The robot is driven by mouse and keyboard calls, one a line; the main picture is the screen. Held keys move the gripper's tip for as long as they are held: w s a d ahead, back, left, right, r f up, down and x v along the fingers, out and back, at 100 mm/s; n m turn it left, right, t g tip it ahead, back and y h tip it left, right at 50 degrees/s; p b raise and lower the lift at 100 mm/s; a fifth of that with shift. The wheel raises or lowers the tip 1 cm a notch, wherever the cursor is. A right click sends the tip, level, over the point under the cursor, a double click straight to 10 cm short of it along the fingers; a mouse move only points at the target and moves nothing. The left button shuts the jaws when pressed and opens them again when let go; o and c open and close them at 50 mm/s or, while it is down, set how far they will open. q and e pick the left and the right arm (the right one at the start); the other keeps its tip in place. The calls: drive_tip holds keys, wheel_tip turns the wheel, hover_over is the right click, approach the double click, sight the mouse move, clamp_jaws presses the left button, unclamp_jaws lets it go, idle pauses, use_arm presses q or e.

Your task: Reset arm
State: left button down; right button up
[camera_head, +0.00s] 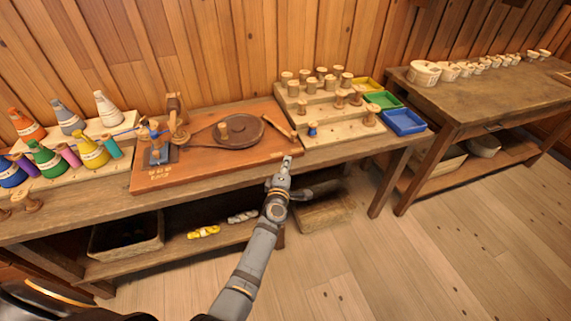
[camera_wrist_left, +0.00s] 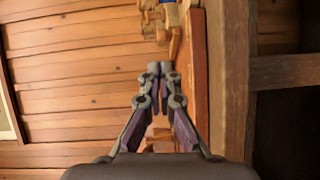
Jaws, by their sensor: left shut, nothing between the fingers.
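My left gripper (camera_head: 285,166) is in front of the workbench's front edge in the head view, near the right end of the red-brown board (camera_head: 152,183). Its fingers meet at the tips in the left wrist view (camera_wrist_left: 160,70), with nothing between them. My left arm comes up from the bottom of the head view. My right gripper shows in neither view.
Coloured thread cones (camera_head: 91,152) stand at the left of the workbench. A round wooden wheel (camera_head: 237,131) lies on the board. Wooden spools (camera_head: 322,73) stand on a stepped rack beside yellow, green and blue trays (camera_head: 404,122). Open floor (camera_head: 440,250) lies front right.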

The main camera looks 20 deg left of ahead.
use_arm(q)
drive_tip(key=shift+w+d+f, duration=0.1)
drive_tip(key=shift+w+d, duration=0.05)
drive_tip(key=shift+w, duration=0.05)
drive_tip(key=s+a+f+m+g+h, duration=0.1)
drive_tip(key=s+f+m+g, duration=0.25)
drive_tip(key=s+f, duration=0.5)
drive_tip(key=s+f+m+g+h, duration=0.15)
drive_tip(key=s+f+m, duration=0.3)
drive_tip(key=f, duration=0.75)
drive_tip(key=s+a+f+m+g, duration=0.1)
drive_tip(key=s+f+m+g, duration=0.2)
drive_tip(key=s+f, duration=0.55)
drive_tip(key=s+a+f+m+g, duration=0.2)
drive_tip(key=s+f, duration=0.3)
drive_tip(key=s, duration=0.6)
drive_tip(key=s+a+f+m+g+y, duration=0.1)
drive_tip(key=s+a+f+m+g, duration=0.2)
drive_tip(key=s+f, duration=0.3)
drive_tip(key=s+a+f+m+g, duration=0.3)
drive_tip(key=s+f, duration=0.3)
drive_tip(key=s, duration=1.1)
drive_tip(key=shift+a, duration=0.75)
